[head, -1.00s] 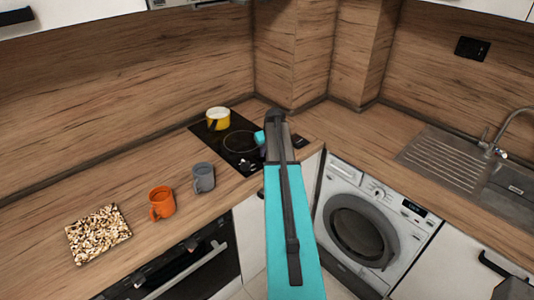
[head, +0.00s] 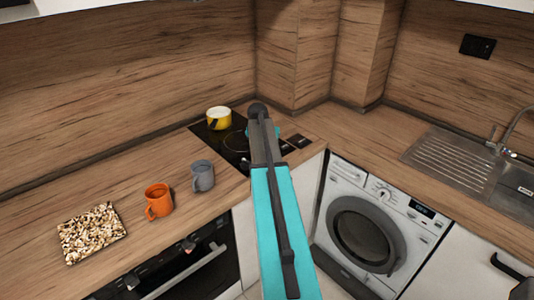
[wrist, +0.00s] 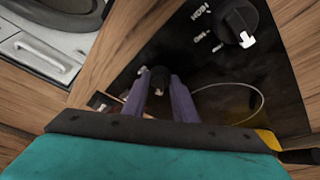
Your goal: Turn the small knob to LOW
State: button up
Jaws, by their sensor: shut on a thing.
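In the wrist view, my gripper (wrist: 158,86) reaches down onto the black hob (wrist: 262,82). Its two purple fingers are shut on a small black knob (wrist: 158,76), one on each side. The fingers cover much of the knob, and I cannot read its setting. A larger black knob (wrist: 238,20) with a white pointer stands apart from the fingers, with small white labels beside it; one seems to read HIGH. In the head view, my own arm hides the fingers and the small knob, over the right part of the hob (head: 213,138).
A grey mug (head: 203,176), an orange mug (head: 158,201) and a speckled board (head: 91,232) lie left along the counter. A washing machine (head: 367,222) and sink (head: 505,180) are to the right.

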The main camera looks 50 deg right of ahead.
jog(key=shift+m, duration=0.5)
jog(key=o, duration=1)
jog(key=shift+o, duration=0.2)
jog(key=shift+r, duration=0.1)
jog(key=b+v, duration=0.4)
jog(key=v, duration=0.9)
jog(key=shift+w+a+r, duration=0.2)
jog(key=shift+a+r, duration=0.05)
jog(key=shift+r, duration=0.05)
